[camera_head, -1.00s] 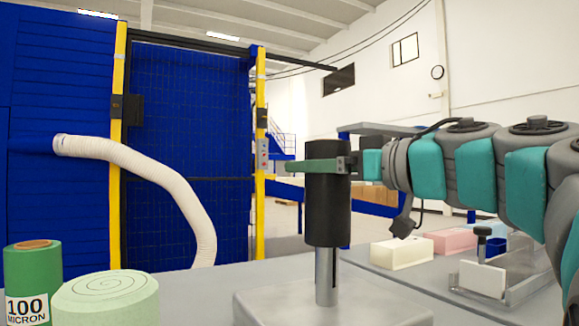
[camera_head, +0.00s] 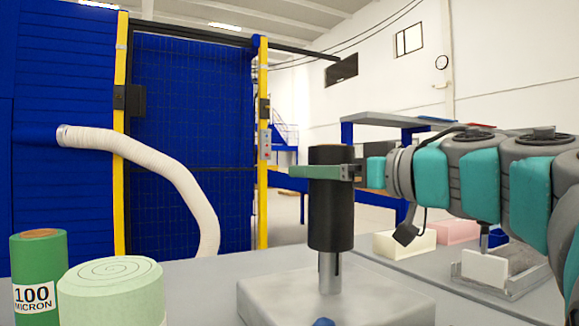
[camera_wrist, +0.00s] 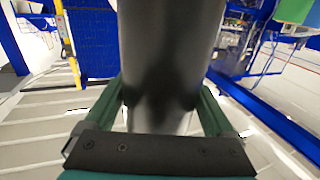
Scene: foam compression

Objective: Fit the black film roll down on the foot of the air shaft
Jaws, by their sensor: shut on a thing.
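The black film roll (camera_head: 331,215) stands upright around the silver air shaft (camera_head: 330,273). A short length of bare shaft shows between the roll's lower end and the pale grey base block (camera_head: 275,300), so the roll is apart from the foot. My gripper (camera_head: 325,172) is shut on the roll near its upper end, coming in from the right. In the wrist view the roll (camera_wrist: 168,50) fills the middle, between the two green fingers of my gripper (camera_wrist: 160,100). The shaft inside the roll is hidden.
A green roll marked 100 micron (camera_head: 40,265) and a pale green foam roll (camera_head: 112,292) stand at front left. A blue knob (camera_head: 323,322) shows at the bottom edge. White (camera_head: 404,243) and pink (camera_head: 450,232) blocks and a clear-sided tray (camera_head: 515,290) lie right.

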